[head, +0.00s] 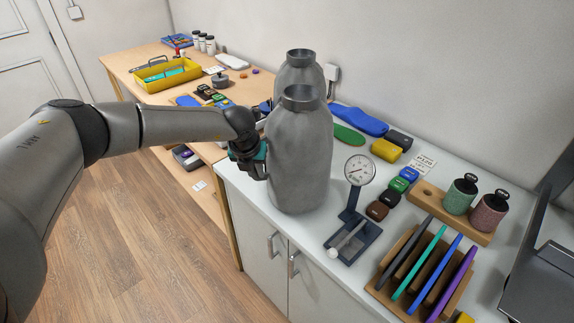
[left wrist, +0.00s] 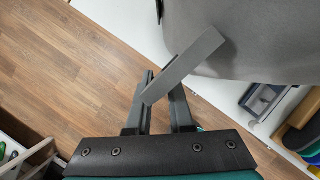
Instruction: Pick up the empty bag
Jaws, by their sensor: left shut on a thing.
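A large grey bag-like vessel (head: 300,165) with a narrow neck and a dark rim stands upright on the white counter (head: 335,215). A second similar grey vessel (head: 300,72) stands behind it, partly hidden. My left gripper (head: 260,160) is at the left side of the front vessel. In the left wrist view, my left gripper (left wrist: 162,92) is shut on a flat grey strip (left wrist: 190,62), which reaches to the grey body (left wrist: 260,40) of the front vessel. I cannot tell whether either vessel is empty. My right gripper is not in view.
To the right stand a dial gauge (head: 359,170), a wooden rack (head: 395,265) with coloured sheets, and a wooden block (head: 478,232) holding two jars. A wooden bench (head: 125,65) with a yellow tray (head: 167,76) lies behind left. The floor (head: 130,230) at left is clear.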

